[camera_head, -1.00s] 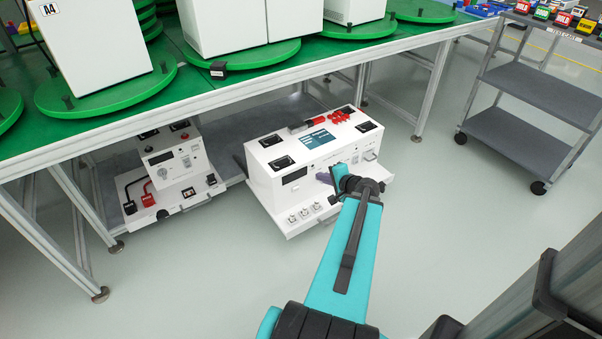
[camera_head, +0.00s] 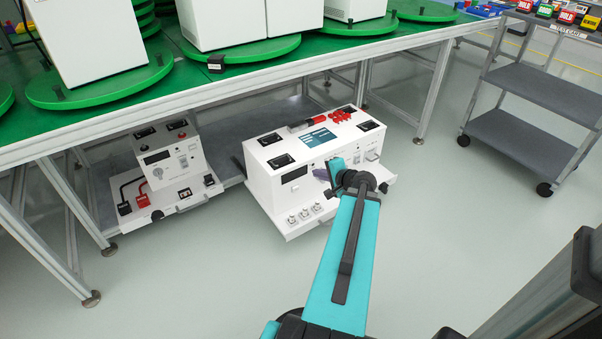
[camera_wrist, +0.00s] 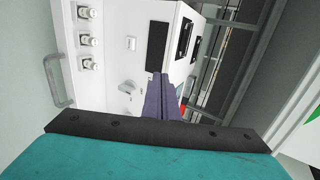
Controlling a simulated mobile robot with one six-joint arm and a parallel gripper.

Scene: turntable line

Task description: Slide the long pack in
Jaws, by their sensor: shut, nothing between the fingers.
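The long white pack (camera_head: 263,188) is on the low shelf under the green table, its front end sticking out past the table edge. Its front carries sockets, a small dark display and a ledge with knobs. My gripper (camera_head: 320,174) is just in front of its front face, partly hidden by my wrist. In the wrist view the purple fingers (camera_wrist: 160,98) are together and empty, pointing at the pack's white front (camera_wrist: 107,45). I cannot tell whether the tips touch it. A metal handle (camera_wrist: 57,80) shows at the left there.
A smaller white unit (camera_head: 160,158) with red and black plugs stands left on the same shelf. Table legs (camera_head: 436,90) stand on both sides. A grey cart (camera_head: 530,90) is at the right. The floor in front is clear.

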